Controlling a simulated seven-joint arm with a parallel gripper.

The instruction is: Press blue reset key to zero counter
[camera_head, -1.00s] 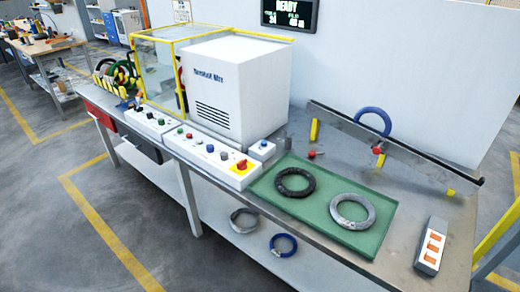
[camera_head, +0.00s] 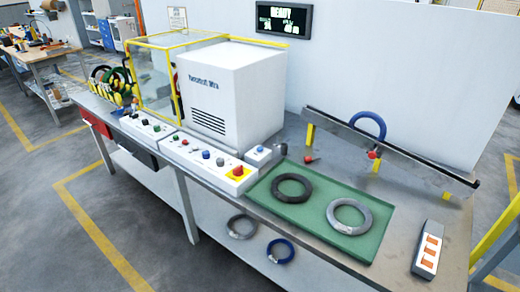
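A small white box with a blue key (camera_head: 260,149) stands beside the white machine cabinet (camera_head: 232,95), at the left end of the green tray. A long white control panel (camera_head: 195,160) with several coloured buttons runs along the bench front; it has another blue button (camera_head: 206,154) and a red knob on a yellow plate (camera_head: 238,172). A dark display (camera_head: 284,18) on the wall reads READY, with small figures below that I cannot read surely. My gripper is not in view.
A green tray (camera_head: 283,214) holds a black ring (camera_head: 292,188) and a grey ring (camera_head: 349,216). A blue ring (camera_head: 368,124) stands by a metal rail (camera_head: 390,151). A grey box with orange keys (camera_head: 429,249) lies at the bench's right end. Two more rings lie on the lower shelf.

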